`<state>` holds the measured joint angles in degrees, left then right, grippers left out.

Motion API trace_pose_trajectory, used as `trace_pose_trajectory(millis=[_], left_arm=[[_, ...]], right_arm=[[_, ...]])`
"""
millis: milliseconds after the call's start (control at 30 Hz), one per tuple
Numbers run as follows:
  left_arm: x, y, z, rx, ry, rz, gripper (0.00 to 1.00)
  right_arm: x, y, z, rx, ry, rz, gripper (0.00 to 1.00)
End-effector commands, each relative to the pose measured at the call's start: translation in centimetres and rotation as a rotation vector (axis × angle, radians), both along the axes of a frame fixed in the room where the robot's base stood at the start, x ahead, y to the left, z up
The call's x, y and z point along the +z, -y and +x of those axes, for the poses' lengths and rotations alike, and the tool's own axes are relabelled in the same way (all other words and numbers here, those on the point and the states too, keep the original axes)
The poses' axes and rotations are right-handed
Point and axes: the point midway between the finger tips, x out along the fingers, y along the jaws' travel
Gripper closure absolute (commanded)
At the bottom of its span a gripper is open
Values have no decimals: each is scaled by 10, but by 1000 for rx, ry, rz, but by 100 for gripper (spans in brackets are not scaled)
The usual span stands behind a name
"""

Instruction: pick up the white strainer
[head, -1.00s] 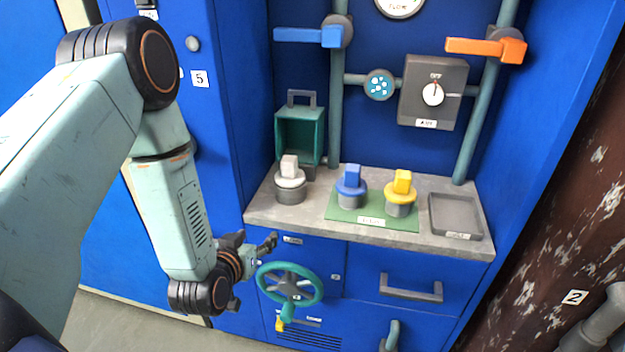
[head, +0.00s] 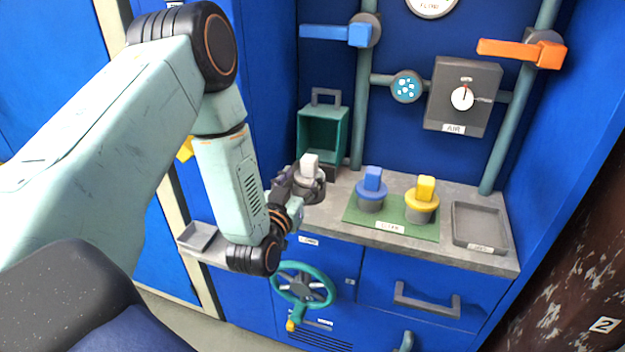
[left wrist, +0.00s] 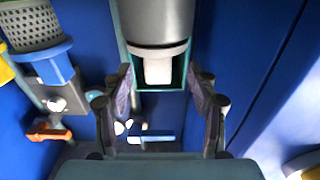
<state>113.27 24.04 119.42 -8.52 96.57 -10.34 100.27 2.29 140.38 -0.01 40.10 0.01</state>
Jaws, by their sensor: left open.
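The white strainer (head: 309,163) stands at the left end of the grey counter, its white block handle upward. In the left wrist view its white handle (left wrist: 158,70) and a grey cylindrical part show upside down at the top. My left gripper (head: 300,184) is at the strainer's near left side and partly covers its lower part. In the left wrist view my left gripper (left wrist: 160,82) is open, with the handle lined up between its fingertips. I cannot tell whether the fingers touch it. My right gripper is not in view.
A blue strainer (head: 371,187) and a yellow strainer (head: 422,198) stand on a green mat (head: 392,225) to the right. A teal open box (head: 322,130) stands behind the white strainer. A grey tray (head: 480,226) is at the counter's right end. A teal handwheel (head: 303,286) is below.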

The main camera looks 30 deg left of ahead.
Motion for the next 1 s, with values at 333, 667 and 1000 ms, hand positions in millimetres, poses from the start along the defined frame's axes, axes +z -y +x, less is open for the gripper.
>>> trace_pose_trajectory(millis=[333,667,1000], left_arm=[[0,-5,47,-2,1,0,42],[1,-5,52,-4,-1,0,44],[1,-5,52,-3,-1,0,73]], right_arm=[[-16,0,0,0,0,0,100],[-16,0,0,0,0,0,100],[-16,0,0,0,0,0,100]])
